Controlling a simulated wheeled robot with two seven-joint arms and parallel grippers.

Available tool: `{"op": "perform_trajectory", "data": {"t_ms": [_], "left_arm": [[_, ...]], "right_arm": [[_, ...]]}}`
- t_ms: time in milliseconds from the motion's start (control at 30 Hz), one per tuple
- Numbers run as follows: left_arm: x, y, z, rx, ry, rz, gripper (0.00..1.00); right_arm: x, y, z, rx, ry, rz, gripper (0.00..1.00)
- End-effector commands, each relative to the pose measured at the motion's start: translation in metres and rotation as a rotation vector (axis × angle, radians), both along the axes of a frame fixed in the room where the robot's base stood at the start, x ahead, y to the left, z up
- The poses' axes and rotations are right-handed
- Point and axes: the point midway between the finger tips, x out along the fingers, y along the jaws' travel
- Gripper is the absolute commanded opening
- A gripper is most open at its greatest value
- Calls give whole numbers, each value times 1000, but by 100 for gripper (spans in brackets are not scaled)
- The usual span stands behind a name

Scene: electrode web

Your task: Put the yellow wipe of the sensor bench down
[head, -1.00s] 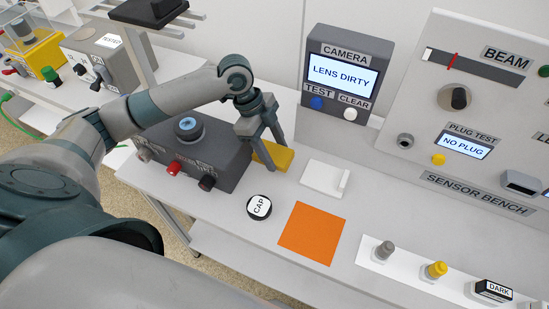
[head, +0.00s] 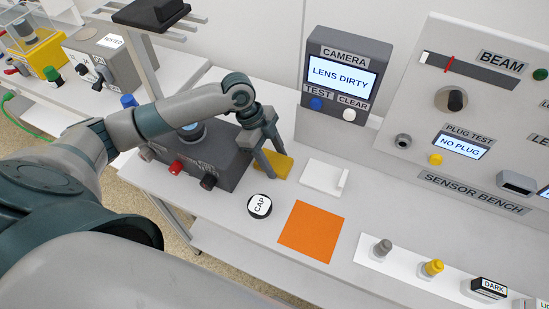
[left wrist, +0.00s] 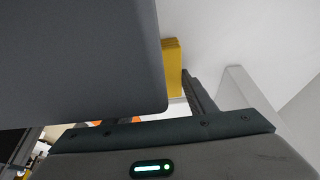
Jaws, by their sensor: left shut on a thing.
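The yellow wipe (head: 284,168) is in my left gripper (head: 269,163), at the bench surface between the dark grey box and the white pad. The fingers point down and are shut on it; they hide part of the wipe. In the left wrist view the wipe (left wrist: 173,66) shows edge-on as a yellow layered strip beside a dark finger. I cannot tell whether its underside touches the bench. The sensor bench (head: 475,190) stands at the right. My right gripper is not in view.
An orange square (head: 311,232), a black CAP disc (head: 260,206) and a white pad with a raised edge (head: 322,177) lie nearby. The dark grey box (head: 228,172) is close to the left of the gripper. The camera unit (head: 345,75) behind reads LENS DIRTY.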

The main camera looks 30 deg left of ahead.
Motion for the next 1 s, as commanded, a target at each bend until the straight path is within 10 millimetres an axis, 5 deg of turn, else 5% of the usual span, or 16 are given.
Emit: {"op": "perform_trajectory", "data": {"t_ms": [367, 400, 467, 1000], "left_arm": [[-4, 0, -16, 6, 12, 0, 26], [-5, 0, -16, 7, 13, 0, 58], [-5, 0, -17, 7, 13, 0, 69], [-6, 0, -18, 8, 18, -2, 69]], "right_arm": [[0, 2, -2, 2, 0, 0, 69], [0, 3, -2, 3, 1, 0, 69], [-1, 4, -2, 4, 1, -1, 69], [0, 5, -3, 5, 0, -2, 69]]}}
